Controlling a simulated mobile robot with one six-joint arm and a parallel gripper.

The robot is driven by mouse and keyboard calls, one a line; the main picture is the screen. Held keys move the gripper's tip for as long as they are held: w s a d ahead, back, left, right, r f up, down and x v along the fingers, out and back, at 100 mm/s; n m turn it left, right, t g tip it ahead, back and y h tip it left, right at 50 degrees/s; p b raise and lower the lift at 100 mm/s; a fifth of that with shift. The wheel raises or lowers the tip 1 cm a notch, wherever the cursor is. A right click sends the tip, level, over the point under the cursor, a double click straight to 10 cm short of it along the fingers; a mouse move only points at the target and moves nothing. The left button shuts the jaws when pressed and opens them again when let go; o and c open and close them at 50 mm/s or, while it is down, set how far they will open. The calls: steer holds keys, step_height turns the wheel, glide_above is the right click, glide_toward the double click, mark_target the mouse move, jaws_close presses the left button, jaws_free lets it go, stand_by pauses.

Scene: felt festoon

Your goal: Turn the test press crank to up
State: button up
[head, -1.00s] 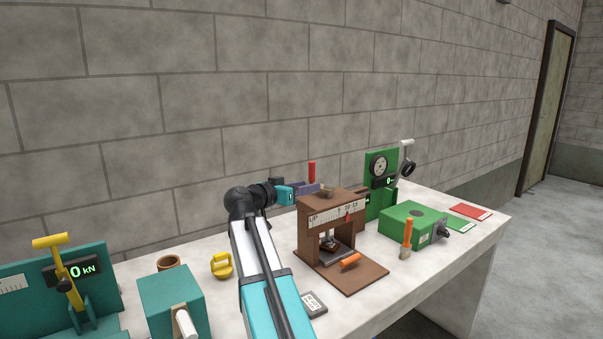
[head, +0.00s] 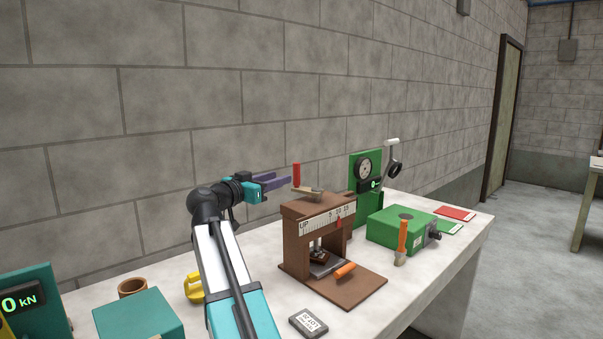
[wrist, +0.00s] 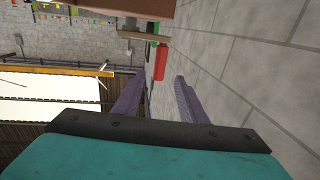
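The test press (head: 318,245) is a brown frame on a brown base plate. A white scale (head: 325,220) marked "UP" at its left end crosses the front, with a red pointer near the numbers at the right. The crank is a tan arm (head: 308,193) on top, with an upright red handle (head: 297,174) at its left end. My gripper (head: 287,182) has purple fingers, held level just left of the handle. In the wrist view the fingers are apart and empty, and the red handle (wrist: 160,62) shows just beyond the fingertips, between them. I see no contact.
An orange-handled lever (head: 345,270) sticks out low on the press. Right of it stand a green box (head: 385,229), an orange-handled tool (head: 402,238) and a green gauge panel (head: 358,187). A grey block wall runs behind the bench. A small labelled device (head: 308,323) lies in front.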

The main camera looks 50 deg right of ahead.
steer(key=w+d+p, duration=0.1)
steer(key=d, duration=1.2)
steer(key=shift+d, duration=0.4)
steer(key=shift+c, duration=0.3)
jaws_close()
